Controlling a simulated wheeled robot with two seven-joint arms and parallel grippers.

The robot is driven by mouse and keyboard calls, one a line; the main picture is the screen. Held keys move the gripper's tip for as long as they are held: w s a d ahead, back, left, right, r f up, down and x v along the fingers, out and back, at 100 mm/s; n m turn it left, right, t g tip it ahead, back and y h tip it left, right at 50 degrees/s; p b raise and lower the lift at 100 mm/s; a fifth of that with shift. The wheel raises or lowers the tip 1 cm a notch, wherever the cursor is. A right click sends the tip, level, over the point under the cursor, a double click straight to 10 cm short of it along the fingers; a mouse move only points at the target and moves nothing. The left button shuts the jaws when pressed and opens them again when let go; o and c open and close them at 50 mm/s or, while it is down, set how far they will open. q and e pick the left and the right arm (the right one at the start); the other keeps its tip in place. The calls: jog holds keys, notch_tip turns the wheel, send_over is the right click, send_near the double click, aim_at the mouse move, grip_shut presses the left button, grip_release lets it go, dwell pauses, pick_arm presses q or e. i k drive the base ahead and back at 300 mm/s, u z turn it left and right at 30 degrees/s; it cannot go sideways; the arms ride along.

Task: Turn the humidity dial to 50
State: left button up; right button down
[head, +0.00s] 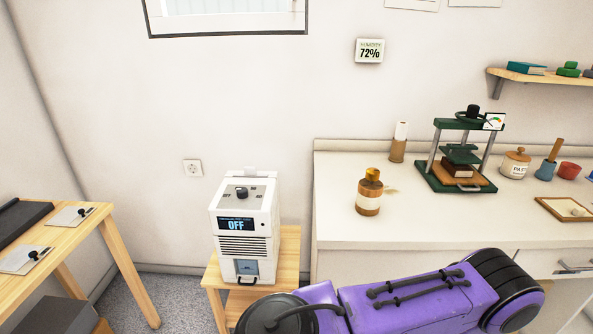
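A white dehumidifier box (244,240) stands on a small wooden stand (290,245) against the wall. A black dial (241,192) sits on its top. Its front display (237,224) reads OFF. What the dial points at is too small to read. Neither of my grippers shows in the head view. A purple and black link of my own arm crosses the bottom, in front of the counter and the stand's lower right.
A white counter (340,222) stands right of the stand, with a brown bottle (369,195), a green press (458,170) and a paste jar (515,164). A wooden table (75,238) stands at the left. Grey floor shows between table and stand.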

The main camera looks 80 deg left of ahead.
aim_at(242, 191)
jog(key=z, duration=0.05)
jog(key=k, duration=1.1)
jog(key=u, duration=1.5)
